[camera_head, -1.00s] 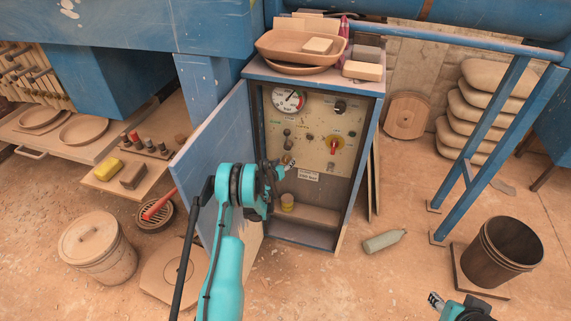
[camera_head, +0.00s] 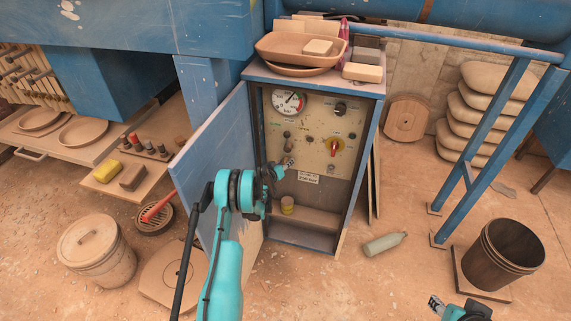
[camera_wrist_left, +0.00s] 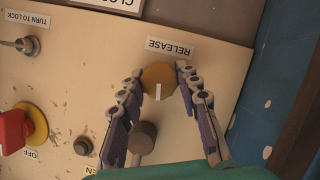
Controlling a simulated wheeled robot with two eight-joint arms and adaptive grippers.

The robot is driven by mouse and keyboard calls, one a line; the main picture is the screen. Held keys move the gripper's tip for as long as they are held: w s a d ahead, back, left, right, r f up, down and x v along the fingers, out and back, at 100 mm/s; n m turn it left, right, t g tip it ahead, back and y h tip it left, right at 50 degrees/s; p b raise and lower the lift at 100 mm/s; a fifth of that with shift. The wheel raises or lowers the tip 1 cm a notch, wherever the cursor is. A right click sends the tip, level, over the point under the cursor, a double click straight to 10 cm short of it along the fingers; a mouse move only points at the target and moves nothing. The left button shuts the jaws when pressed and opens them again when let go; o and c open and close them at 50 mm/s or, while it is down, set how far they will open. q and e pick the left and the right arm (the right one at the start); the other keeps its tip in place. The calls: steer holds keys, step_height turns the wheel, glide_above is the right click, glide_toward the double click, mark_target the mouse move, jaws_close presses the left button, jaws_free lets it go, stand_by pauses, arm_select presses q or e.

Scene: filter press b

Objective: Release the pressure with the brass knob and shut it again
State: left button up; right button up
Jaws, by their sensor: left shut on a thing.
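The brass knob (camera_wrist_left: 158,78) with a white mark sits on the cream panel (camera_wrist_left: 75,75) beside a RELEASE label (camera_wrist_left: 170,47). In the left wrist view my left gripper (camera_wrist_left: 160,73) has its fingers on both sides of the knob and is shut on it. In the head view my left gripper (camera_head: 289,161) reaches the lower left of the panel inside the open blue cabinet (camera_head: 345,195) and hides the knob. A round pressure gauge (camera_head: 289,102) sits at the panel's upper left. My right gripper (camera_head: 436,303) is at the bottom edge, its jaws unclear.
A brown knob (camera_wrist_left: 143,137) stands close beside the gripper fingers. A red switch (camera_wrist_left: 12,130) on a yellow disc is farther left in the wrist view. The open cabinet door (camera_head: 215,150) stands left of my arm. A bottle (camera_head: 384,243) lies on the floor.

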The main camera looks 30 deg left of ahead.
arm_select(q)
steer(key=n+h, duration=0.1)
steer(key=n, duration=0.1)
steer(key=shift+n+t, duration=0.3)
steer(key=shift+t, duration=0.1)
steer(key=o, duration=1.2)
steer(key=shift+c, duration=0.2)
